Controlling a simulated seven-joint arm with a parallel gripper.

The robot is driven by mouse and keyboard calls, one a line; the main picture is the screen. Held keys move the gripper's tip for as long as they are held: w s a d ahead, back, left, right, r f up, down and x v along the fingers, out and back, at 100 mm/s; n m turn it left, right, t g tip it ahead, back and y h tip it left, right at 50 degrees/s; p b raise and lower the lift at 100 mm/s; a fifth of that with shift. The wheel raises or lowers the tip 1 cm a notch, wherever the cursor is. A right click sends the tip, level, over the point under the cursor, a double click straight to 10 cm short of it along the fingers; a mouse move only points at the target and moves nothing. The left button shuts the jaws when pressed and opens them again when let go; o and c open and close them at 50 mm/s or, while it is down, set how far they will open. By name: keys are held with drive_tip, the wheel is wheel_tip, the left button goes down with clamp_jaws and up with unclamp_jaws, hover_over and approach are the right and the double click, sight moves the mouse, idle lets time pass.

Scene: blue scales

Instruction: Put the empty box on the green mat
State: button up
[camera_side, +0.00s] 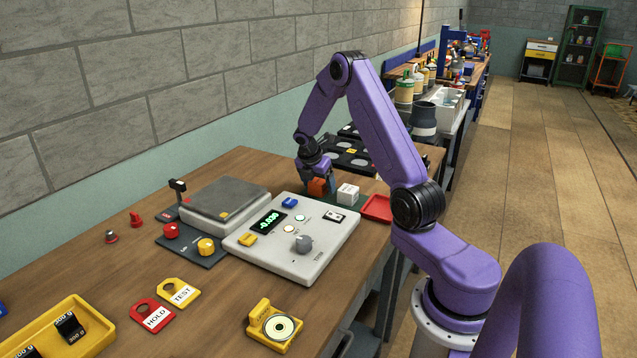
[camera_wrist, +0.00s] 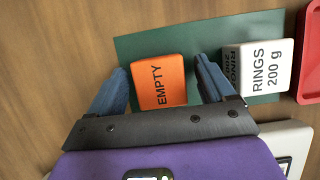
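The empty box is an orange block labelled EMPTY (camera_wrist: 162,74); it also shows in the side view (camera_side: 319,188). In the wrist view it appears to rest on the green mat (camera_wrist: 205,36), near the mat's left edge. My gripper (camera_wrist: 163,63) is around the box with one finger on each side. A narrow gap shows between each finger and the box, so the fingers look open. In the side view my gripper (camera_side: 318,172) is low over the mat and hides part of the box.
A white box labelled RINGS 200 g (camera_wrist: 262,68) stands right of the orange box, close to my right finger. A red tray (camera_side: 377,208) lies beside the mat. The control panel (camera_side: 270,262) and the scale (camera_side: 225,200) are nearby on the wooden table.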

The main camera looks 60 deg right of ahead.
drive_tip(key=v, duration=1.2)
drive_tip(key=s+a+r+m+t+y, duration=0.1)
drive_tip(key=s+a, duration=0.3)
drive_tip(key=a, duration=0.9)
drive_tip(key=s+a+r+m+t+y, duration=0.1)
drive_tip(key=s+a+r+m+y, duration=0.15)
drive_tip(key=a, duration=1.05)
drive_tip(key=s+a+m+g, duration=0.1)
drive_tip(key=s+a, duration=0.2)
drive_tip(key=s, duration=0.8)
drive_tip(key=s+a+f+m+y, duration=0.1)
drive_tip(key=s+a, duration=0.3)
drive_tip(key=s, duration=0.8)
drive_tip(key=shift+s+a+g, duration=0.2)
drive_tip(key=shift+s+g, duration=0.05)
drive_tip(key=shift+g, duration=0.15)
drive_tip(key=shift+f+y, duration=0.1)
drive_tip(key=shift+y, duration=0.15)
